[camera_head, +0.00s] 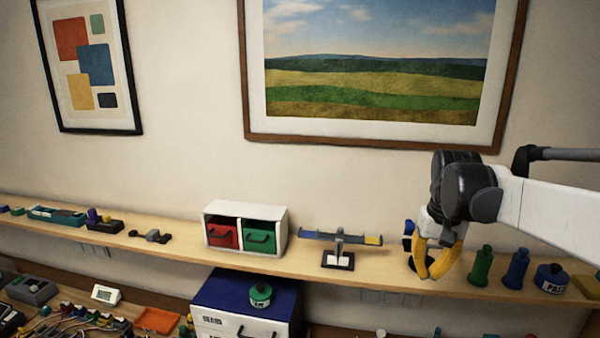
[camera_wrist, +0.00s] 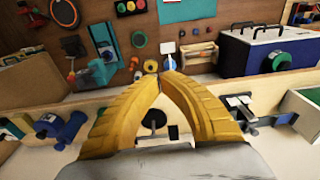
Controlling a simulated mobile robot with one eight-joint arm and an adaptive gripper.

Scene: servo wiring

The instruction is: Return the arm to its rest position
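My gripper (camera_head: 430,276) is on the right in the head view, in front of the shelf, at the end of my white and black arm. Its two yellow fingers point down and their tips come together. In the wrist view the gripper (camera_wrist: 161,74) shows the same curved yellow fingers meeting at the tips, with nothing held between them. The fingers partly hide a blue and black item on the shelf behind them.
A blue-topped box (camera_head: 225,291) stands below. The wall above the shelf carries two framed pictures.

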